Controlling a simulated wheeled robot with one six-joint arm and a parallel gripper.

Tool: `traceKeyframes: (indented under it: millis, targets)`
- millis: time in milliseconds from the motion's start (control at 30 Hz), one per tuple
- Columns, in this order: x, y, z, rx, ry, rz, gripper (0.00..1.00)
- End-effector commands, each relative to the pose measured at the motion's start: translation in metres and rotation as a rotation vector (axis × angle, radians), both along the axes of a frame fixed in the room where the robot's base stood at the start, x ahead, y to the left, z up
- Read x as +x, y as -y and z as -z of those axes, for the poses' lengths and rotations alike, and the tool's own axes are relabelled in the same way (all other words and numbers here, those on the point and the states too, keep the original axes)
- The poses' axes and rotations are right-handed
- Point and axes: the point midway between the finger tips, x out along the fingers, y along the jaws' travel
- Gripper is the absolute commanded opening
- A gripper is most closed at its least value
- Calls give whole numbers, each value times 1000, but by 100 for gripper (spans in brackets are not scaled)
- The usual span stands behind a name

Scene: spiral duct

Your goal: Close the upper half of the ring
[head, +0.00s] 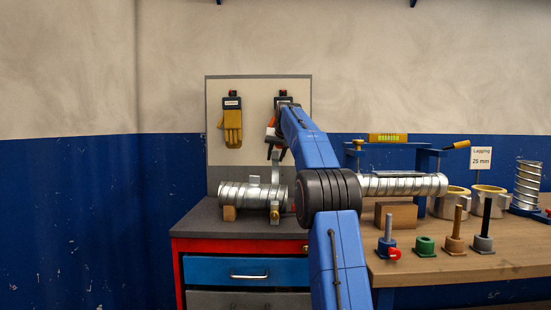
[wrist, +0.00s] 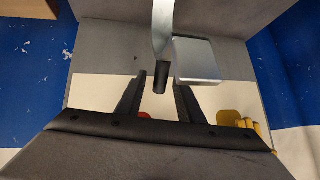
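The ring (head: 275,215) sits around the spiral duct (head: 240,195) on the grey bench top. Its upper half (head: 276,172) stands raised above the duct, swung open. In the wrist view the upper half shows as a curved silver strip (wrist: 162,30) with a dark, rounded end. My gripper (head: 277,154) is above the duct at the top of the raised half. In the wrist view my gripper (wrist: 160,80) is open, with the dark end between its two fingers and gaps visible on both sides. The ring's hinge is too small to make out.
A silver block (wrist: 197,60) lies close to the right finger. A glove (head: 231,125) hangs on the panel (head: 260,88) behind. The wooden bench (head: 470,260) at right holds another duct (head: 405,185), a clamp frame and several coloured pegs.

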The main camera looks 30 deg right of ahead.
Motion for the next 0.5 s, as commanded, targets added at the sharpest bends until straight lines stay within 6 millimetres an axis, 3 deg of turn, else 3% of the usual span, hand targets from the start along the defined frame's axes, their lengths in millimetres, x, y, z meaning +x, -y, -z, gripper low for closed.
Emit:
traceKeyframes:
  millis: [367, 500]
  targets:
    - [4, 1, 4, 0, 0, 0, 34]
    - [4, 1, 4, 0, 0, 0, 3]
